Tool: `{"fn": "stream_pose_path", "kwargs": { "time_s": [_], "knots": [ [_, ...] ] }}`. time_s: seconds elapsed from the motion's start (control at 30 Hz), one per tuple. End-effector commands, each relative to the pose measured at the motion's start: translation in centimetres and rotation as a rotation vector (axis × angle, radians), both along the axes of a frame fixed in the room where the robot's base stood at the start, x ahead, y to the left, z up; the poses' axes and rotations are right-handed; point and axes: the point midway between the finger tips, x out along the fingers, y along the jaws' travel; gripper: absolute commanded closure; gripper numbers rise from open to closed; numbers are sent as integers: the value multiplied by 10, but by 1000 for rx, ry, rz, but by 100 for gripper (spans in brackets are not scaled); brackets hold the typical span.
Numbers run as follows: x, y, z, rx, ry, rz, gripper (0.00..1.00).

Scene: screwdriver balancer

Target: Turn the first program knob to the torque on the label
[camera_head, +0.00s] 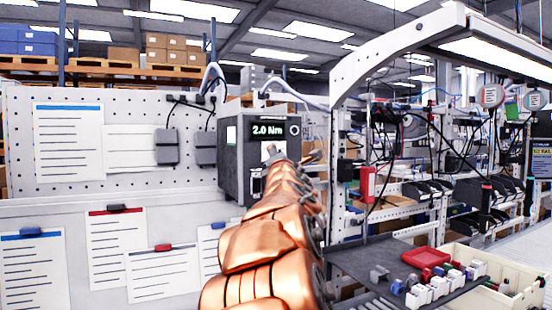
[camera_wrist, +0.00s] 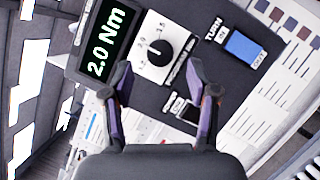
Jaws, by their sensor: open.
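The dark controller box (camera_head: 231,165) stands against the pegboard in the head view. Its green display (camera_head: 267,129) reads 2.0 Nm; the display (camera_wrist: 105,42) reads the same in the wrist view. In the head view my arm hides the knob. I cannot make out a readable torque label.
A blue block (camera_wrist: 243,46) beside lettering that includes TURN lies right of the knob in the wrist view. Papers (camera_head: 116,247) hang on the wall at left.

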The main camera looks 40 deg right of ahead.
Motion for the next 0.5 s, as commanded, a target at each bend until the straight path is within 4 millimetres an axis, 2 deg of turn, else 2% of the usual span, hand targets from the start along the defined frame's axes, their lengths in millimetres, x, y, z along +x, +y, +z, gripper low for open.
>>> {"fn": "stream_pose_path", "kwargs": {
  "time_s": [0.5],
  "knots": [
    [-44,35,-11,0,1,-3,41]
  ]
}}
